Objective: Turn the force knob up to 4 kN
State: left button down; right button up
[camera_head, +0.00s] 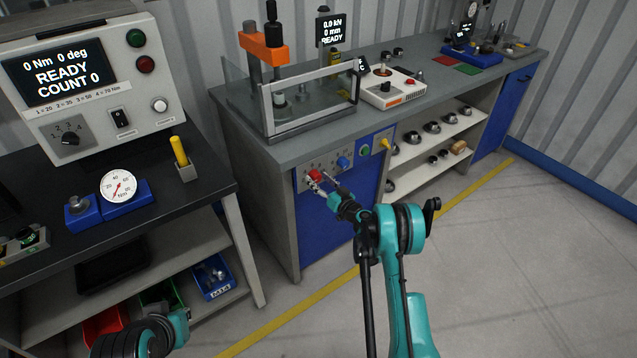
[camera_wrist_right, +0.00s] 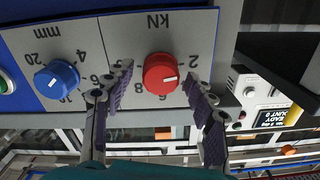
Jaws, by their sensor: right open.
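In the wrist view, the fingers of my right gripper (camera_wrist_right: 158,80) stand on either side of the knob, with gaps showing. Some dial numbers are hard to read. The display (camera_head: 331,29) reads 0.0 kN, 0 mm, READY. My left gripper is not in view.
A torque station (camera_head: 68,75) stands on the left bench. The floor (camera_head: 500,270) at right is clear.

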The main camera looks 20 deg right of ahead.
jog(key=shift+w+a, duration=0.1)
jog(key=shift+w, duration=0.1)
jog(key=c, duration=1.2)
jog(key=shift+o, duration=0.2)
jog(key=shift+m, duration=0.3)
jog(key=m, duration=0.4)
jog(key=shift+m, duration=2.5)
